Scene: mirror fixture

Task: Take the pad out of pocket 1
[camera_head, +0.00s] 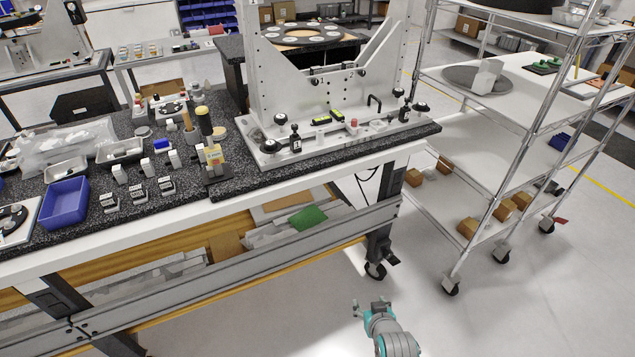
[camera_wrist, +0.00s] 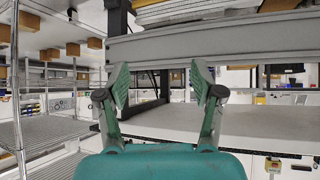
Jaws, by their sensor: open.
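No pocket number is legible, so I cannot tell which place is pocket 1 or which piece is its pad. A dark round plate (camera_head: 300,36) with several pale round spots lies on the table behind the white fixture (camera_head: 300,140). A smaller dark plate with pale spots (camera_head: 12,218) is at the workbench's left edge. My gripper (camera_head: 371,304) is low over the floor, in front of the bench and well apart from it. In the wrist view my gripper (camera_wrist: 160,82) has its two fingers spread, with nothing between them.
The black-topped workbench (camera_head: 240,178) carries a blue bin (camera_head: 64,202), small blocks and a yellow-topped tool (camera_head: 204,122). A wire shelf cart (camera_head: 500,130) on casters stands at right. The floor (camera_head: 530,310) at lower right is clear.

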